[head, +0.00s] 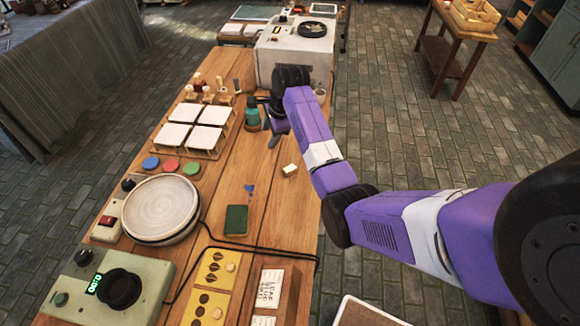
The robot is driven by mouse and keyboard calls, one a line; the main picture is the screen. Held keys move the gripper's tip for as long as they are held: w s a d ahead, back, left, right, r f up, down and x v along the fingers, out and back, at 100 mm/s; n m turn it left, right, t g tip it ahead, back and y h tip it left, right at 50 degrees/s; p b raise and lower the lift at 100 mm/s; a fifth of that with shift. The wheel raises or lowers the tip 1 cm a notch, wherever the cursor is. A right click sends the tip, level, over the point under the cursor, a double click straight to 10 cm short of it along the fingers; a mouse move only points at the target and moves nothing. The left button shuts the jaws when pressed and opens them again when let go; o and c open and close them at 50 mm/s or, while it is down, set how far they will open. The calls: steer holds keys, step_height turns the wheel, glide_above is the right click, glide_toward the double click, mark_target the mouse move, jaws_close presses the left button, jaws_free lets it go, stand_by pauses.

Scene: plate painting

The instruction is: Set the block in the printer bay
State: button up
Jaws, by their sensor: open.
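A small cream block (290,170) lies on the wooden table near its right edge. A larger green block with a yellowish side (236,220) lies nearer, right of the turntable; I cannot tell which one the task means. My gripper (273,133) is over the table, beyond the cream block and apart from both blocks. It points down beside a teal jar (252,117); its jaws are small and partly hidden by the wrist. No thing shows in them. A pale boxy machine (292,55) stands at the far end; I cannot tell whether it is the printer, and no bay is clearly visible.
A rack of white tiles (203,114), three coloured discs (172,165) and a turntable with a plate (160,207) fill the left side. Yellow pattern cards (214,270) and a green device (104,287) are nearer. A black cable crosses the table. Wood around the cream block is clear.

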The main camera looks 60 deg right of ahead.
mark_target(290, 168)
steer(key=s+f+n+g, duration=0.1)
steer(key=s, duration=0.1)
steer(key=s+a+g, duration=0.1)
steer(key=s, duration=0.1)
steer(key=s+f+n+g+y, duration=0.1)
steer(key=s+g, duration=0.1)
steer(key=s, duration=0.1)
steer(key=shift+a+f+n, duration=0.15)
steer(key=shift+f+n, duration=0.15)
steer(key=shift+f, duration=0.05)
steer(key=shift+s+a+f, duration=0.1)
steer(key=shift+s+f, duration=0.05)
steer(key=shift+s+d+f+p, duration=0.1)
steer(key=shift+f+p, duration=0.05)
steer(key=shift+f, duration=1.1)
steer(key=shift+s+d+f+p, duration=0.1)
steer(key=shift+d+f+p, duration=0.05)
steer(key=shift+f, duration=1.1)
steer(key=shift+d+f+p, duration=0.1)
steer(key=shift+f+p, duration=0.05)
steer(key=shift+f, duration=1.1)
jaws_close()
